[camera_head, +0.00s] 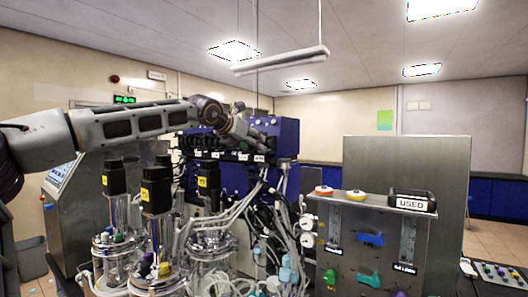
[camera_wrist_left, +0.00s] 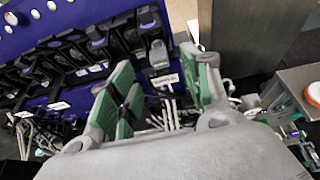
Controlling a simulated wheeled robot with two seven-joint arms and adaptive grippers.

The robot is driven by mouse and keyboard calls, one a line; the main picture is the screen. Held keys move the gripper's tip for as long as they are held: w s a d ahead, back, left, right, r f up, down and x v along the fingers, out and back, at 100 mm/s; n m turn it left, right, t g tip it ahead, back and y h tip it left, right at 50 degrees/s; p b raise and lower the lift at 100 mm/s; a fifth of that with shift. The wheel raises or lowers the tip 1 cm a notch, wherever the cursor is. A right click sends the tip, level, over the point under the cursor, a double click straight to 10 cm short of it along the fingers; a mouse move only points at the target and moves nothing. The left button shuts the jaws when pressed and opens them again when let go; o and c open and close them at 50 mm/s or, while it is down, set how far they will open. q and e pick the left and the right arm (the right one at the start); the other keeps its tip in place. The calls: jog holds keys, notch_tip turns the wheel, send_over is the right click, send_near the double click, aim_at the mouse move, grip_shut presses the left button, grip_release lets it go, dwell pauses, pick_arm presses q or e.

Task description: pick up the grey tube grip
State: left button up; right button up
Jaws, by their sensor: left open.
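My left arm reaches in from the left in the head view, and my left gripper (camera_head: 255,138) is at the front of the blue pump unit (camera_head: 284,139). In the left wrist view my left gripper (camera_wrist_left: 157,62) has its two green-padded fingers spread apart with nothing held between them. Beyond the fingertips a small grey block (camera_wrist_left: 158,53), which looks like the grey tube grip, sits at the end of a row of dark pump heads. A white label (camera_wrist_left: 164,80) is just below it. I cannot tell its exact distance from the fingers. My right gripper is not in view.
Glass vessels with black motors (camera_head: 156,188) stand below my arm. Many pale tubes (camera_head: 240,205) hang beneath the pump unit. A steel panel (camera_head: 455,160) with gauges and a USED box (camera_head: 411,201) stands to the right.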

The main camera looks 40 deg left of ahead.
aim_at(265, 149)
pick_arm(q)
jog(key=shift+w, duration=0.1)
jog(key=shift+p+x, duration=1.4)
jog(key=shift+x, duration=1.15)
jog(key=shift+a+f, duration=0.1)
jog(key=c, duration=1)
jog(key=shift+c, duration=0.2)
jog(key=shift+r, duration=0.2)
